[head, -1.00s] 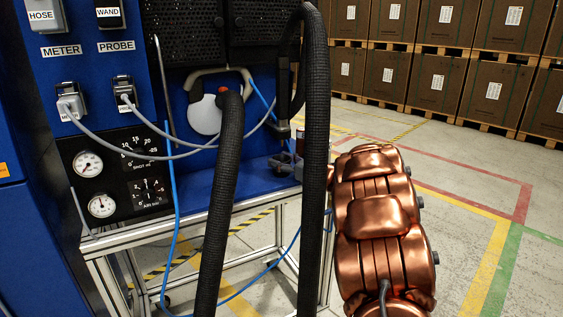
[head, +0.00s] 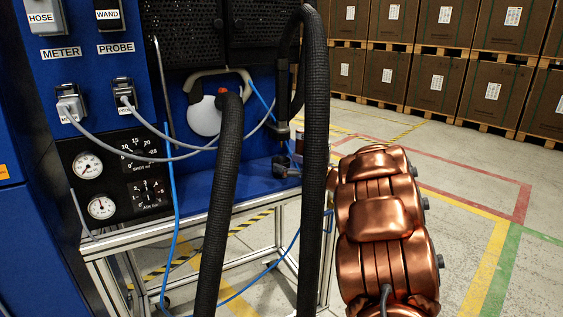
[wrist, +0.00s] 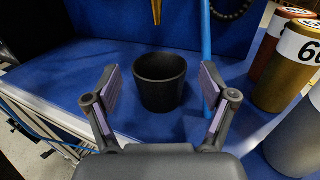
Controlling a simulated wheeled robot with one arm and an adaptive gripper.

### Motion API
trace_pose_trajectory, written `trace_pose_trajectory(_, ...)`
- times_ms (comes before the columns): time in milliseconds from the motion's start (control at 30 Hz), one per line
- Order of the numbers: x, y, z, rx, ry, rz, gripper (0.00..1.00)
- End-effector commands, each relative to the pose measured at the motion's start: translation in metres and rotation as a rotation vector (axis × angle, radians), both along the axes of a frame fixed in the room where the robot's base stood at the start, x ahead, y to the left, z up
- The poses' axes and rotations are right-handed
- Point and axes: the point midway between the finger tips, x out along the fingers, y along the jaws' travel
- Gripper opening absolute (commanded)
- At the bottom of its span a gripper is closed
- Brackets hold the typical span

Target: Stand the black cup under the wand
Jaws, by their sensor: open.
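The black cup (wrist: 160,92) stands upright on the blue bench top in the wrist view. My gripper (wrist: 160,78) is open and empty, with one finger to each side of the cup's near side and gaps between fingers and cup. A yellow pointed tip (wrist: 156,10) hangs behind and above the cup; I cannot tell whether it is part of the wand. In the head view, part of my gripper (head: 284,168) shows low over the bench, partly behind a black hose. The cup is hidden there.
A blue tube (wrist: 206,50) stands close behind the cup's right side. A gold canister (wrist: 288,72), a red-brown one (wrist: 272,40) and a grey one (wrist: 298,138) stand to the right. Thick black hoses (head: 314,130) hang before the bench. The bench left of the cup is clear.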

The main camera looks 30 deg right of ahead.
Motion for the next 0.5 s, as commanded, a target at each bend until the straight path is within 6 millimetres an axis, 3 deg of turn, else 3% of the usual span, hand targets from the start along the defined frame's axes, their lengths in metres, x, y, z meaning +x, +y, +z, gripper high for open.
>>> trace_pose_trajectory(200,-0.038,-0.014,-0.001,-0.001,0.002,-0.004,0.83)
trace_pose_trajectory(500,-0.076,-0.025,0.000,-0.001,0.000,0.001,0.83)
